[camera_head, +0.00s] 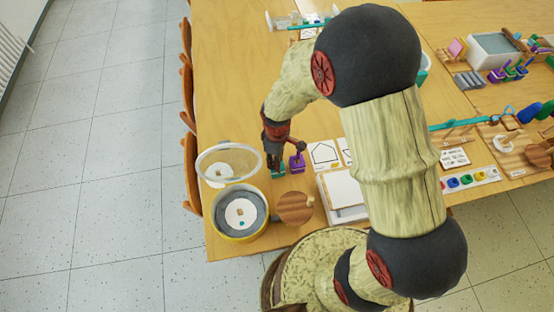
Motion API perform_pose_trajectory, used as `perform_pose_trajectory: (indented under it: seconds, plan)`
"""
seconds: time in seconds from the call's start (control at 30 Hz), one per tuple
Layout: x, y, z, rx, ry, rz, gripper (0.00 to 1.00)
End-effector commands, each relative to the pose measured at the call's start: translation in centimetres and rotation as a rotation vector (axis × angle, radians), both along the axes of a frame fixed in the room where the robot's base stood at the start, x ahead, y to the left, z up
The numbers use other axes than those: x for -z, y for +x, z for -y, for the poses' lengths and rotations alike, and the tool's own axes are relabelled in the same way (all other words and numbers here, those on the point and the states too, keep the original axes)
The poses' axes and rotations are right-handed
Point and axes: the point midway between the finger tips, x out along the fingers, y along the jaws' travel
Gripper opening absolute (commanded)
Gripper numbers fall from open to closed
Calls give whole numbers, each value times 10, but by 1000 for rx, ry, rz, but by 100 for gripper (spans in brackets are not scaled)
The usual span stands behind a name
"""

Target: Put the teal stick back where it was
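My gripper (275,160) points down over the front left part of the table, directly above a small teal piece (278,173). I cannot tell whether the fingers touch or hold that piece, nor whether it is a stick. A purple piece (297,164) with an upright part stands just to its right. A long teal stick (455,123) lies across a wooden stand on the right side of the table. Another thin teal bar (308,26) shows at the far edge, partly hidden by my arm.
A round pot (240,232) with a grey-white inside stands at the front left, with a clear round lid (229,162) behind it. A wooden disc (295,208) and a white tray (346,195) are nearby. The table (235,70) is bare at the back left.

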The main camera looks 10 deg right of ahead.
Motion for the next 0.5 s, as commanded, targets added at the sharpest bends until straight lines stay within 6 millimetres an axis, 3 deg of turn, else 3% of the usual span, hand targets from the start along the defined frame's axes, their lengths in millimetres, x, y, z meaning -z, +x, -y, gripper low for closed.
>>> perform_pose_trajectory:
  seconds: [0.17, 0.5]
  plan:
    - [-19, 1, 0, 0, 1, 4, 26]
    - [-88, 1, -1, 0, 1, 3, 26]
